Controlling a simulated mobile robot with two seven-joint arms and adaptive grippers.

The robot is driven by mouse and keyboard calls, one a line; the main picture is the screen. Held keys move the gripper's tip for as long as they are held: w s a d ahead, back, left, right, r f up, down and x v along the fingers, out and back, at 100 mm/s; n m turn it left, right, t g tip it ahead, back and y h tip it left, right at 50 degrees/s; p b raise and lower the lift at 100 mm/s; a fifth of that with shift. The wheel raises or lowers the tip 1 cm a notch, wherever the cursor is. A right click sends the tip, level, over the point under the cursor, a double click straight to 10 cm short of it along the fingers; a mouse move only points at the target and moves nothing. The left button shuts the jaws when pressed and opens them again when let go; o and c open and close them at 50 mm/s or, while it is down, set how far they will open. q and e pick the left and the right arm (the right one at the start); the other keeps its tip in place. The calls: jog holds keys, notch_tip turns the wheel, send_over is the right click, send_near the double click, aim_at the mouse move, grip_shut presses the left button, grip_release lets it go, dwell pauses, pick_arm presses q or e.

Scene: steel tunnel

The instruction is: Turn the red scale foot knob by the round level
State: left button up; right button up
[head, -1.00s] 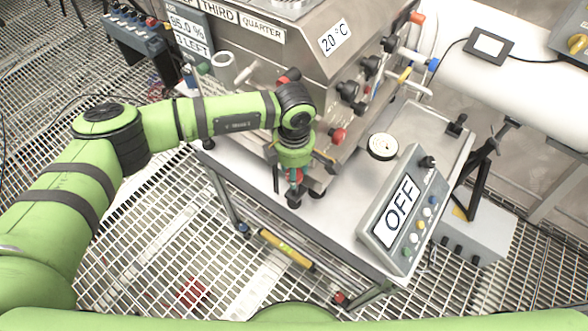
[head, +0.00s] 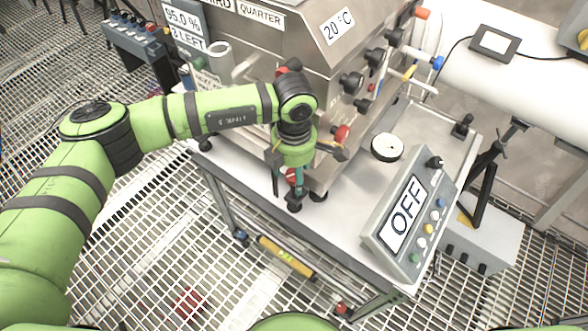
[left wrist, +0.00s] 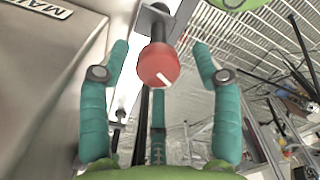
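A red round knob with a white mark (left wrist: 158,65) shows in the left wrist view, on a dark stem under a metal bracket. A bit of it also shows in the head view (head: 292,176), mostly hidden by my gripper. My left gripper (head: 294,190) points down at the front corner of the steel machine. A white round dial, possibly the round level (head: 387,148), lies on the table top to the right. My right gripper is not in view.
The steel machine (head: 300,45) stands behind my gripper, with black knobs and another red knob (head: 342,134) on its side. A control box reading OFF (head: 408,212) stands right of my gripper on the white table (head: 335,205). Grating floor lies in front.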

pick_arm(q)
jog(key=shift+r, duration=0.15)
notch_tip(320, 180, up, 12)
dwell(0.4)
jog(key=shift+s+f, duration=0.1)
jog(key=shift+f, duration=0.1)
dwell(0.3)
